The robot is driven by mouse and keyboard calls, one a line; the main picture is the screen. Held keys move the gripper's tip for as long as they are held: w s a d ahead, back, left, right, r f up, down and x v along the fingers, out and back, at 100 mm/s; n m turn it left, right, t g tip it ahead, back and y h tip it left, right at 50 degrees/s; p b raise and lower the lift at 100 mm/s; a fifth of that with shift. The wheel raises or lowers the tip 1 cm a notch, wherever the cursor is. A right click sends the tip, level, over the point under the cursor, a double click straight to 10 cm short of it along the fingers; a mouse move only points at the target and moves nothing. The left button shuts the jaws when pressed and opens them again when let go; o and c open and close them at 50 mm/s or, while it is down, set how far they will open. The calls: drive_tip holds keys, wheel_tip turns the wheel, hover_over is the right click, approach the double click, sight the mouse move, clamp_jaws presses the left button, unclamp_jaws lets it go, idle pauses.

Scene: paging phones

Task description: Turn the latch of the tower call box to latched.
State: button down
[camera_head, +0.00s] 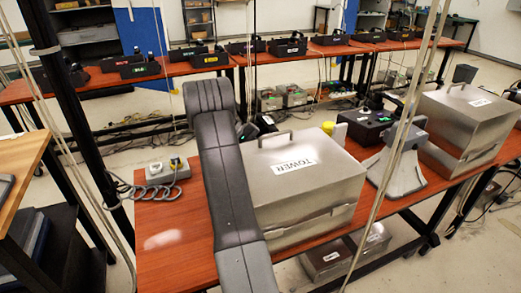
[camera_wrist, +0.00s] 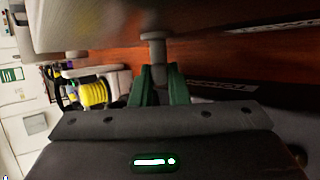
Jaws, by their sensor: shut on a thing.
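The tower call box (camera_head: 300,185) is a grey metal case with a white TOWER label and a top handle. It stands shut on the red-brown table in the head view. The latch's turn position cannot be told.
A yellow spool (camera_head: 328,128) is behind the box and also shows in the wrist view (camera_wrist: 92,93). A socket block (camera_head: 168,171) with a coiled cable lies left. Hanging cables cross the view.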

drive_tip(key=y+p, duration=0.2)
drive_tip(key=r+n+g+y+p, duration=0.1)
drive_tip(key=y+p, duration=0.1)
drive_tip(key=shift+w+d, duration=0.15)
drive_tip(key=shift+d, duration=0.15)
drive_tip(key=shift+w+d+f+n+g+y+p, duration=0.15)
drive_tip(key=shift+g+y+p, duration=0.25)
drive_tip(key=shift+y+p, duration=0.5)
drive_tip(key=shift+s+d+n+g+y+p, duration=0.15)
drive_tip(key=shift+n+g+y+p, duration=0.2)
drive_tip(key=shift+y+p, duration=0.55)
drive_tip(key=shift+w+y, duration=0.15)
drive_tip(key=shift+y, duration=0.15)
drive_tip(key=c, duration=1.4)
unclamp_jaws()
drive_tip(key=v, duration=1.3)
drive_tip(key=shift+w+r, duration=0.3)
drive_tip(key=x, duration=1.4)
drive_tip(key=shift+s, duration=0.2)
